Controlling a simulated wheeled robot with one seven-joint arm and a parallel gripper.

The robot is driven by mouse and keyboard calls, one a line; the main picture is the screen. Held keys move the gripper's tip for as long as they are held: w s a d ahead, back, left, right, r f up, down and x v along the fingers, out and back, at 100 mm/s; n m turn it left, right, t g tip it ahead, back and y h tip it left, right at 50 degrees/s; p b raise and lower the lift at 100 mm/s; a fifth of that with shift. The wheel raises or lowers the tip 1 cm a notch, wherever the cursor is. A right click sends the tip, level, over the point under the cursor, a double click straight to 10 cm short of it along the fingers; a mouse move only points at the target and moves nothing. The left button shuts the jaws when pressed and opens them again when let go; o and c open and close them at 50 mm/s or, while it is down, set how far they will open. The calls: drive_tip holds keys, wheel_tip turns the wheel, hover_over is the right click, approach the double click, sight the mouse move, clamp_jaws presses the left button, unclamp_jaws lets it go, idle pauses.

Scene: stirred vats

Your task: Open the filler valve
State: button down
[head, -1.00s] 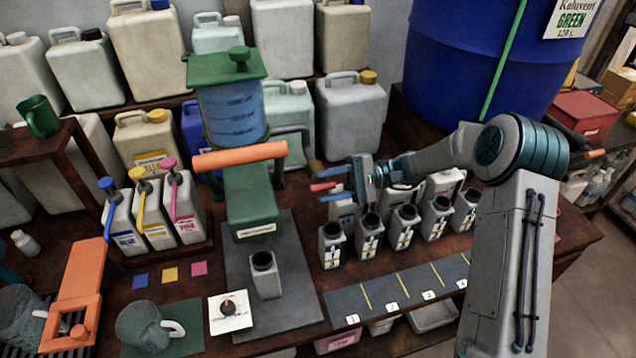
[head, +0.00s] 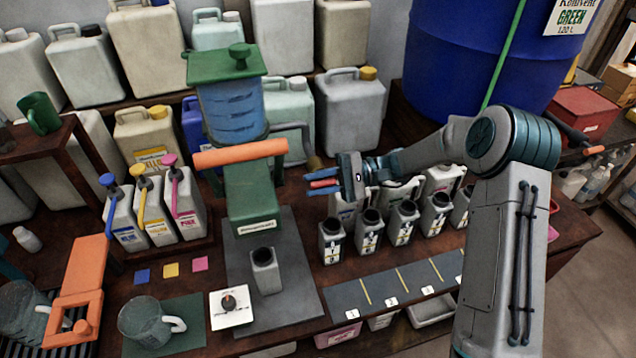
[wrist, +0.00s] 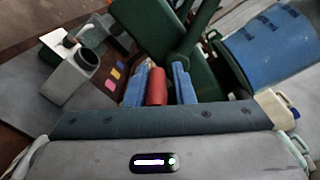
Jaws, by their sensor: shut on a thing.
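The green filler (head: 252,200) stands on a grey plate, with a blue ribbed tank (head: 235,110) above it and an orange bar (head: 240,153) across its front. A dark bent rod with a brownish knob (head: 315,161) shows at its right. My gripper (head: 312,184) is right of the filler, its blue fingers shut on a red cylindrical grip (head: 323,183). The wrist view shows the red grip (wrist: 157,86) between the fingers, in front of green filler parts (wrist: 165,35). What the grip joins to is hidden. An open grey bottle (head: 266,275) stands upright below the filler.
Several open grey bottles (head: 368,232) stand in a row below and right of my gripper. A dark marked strip (head: 385,288) lies in front of them. A dial card (head: 231,305) and glass jug (head: 147,322) are at front. A blue drum (head: 480,60) stands behind.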

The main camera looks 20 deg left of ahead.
drive_tip(key=shift+s+f+h, duration=0.1)
drive_tip(key=shift+f+h, duration=0.15)
drive_tip(key=shift+h, duration=0.05)
drive_tip(key=t+h, duration=0.2)
drive_tip(key=h, duration=0.1)
drive_tip(key=shift+d+f, duration=0.1)
drive_tip(key=shift+f, duration=0.1)
drive_tip(key=t+h, duration=0.1)
drive_tip(key=h, duration=0.1)
drive_tip(key=t+h, duration=0.1)
drive_tip(key=h, duration=0.1)
drive_tip(key=shift+d+f+t, duration=0.1)
drive_tip(key=shift+f+t, duration=0.05)
drive_tip(key=shift+t, duration=0.15)
drive_tip(key=t+h+p, duration=0.1)
drive_tip(key=t+h, duration=0.1)
drive_tip(key=h, duration=0.2)
drive_tip(key=shift+d+f, duration=0.1)
drive_tip(key=shift+w+d+f+t+h+p, duration=0.1)
drive_tip(key=shift+w+d+t+h+p, duration=0.1)
drive_tip(key=shift+t+h, duration=0.6)
drive_tip(key=shift+w+d+t+h+p, duration=0.15)
drive_tip(key=shift+t+h, duration=0.25)
drive_tip(key=shift+h, duration=0.7)
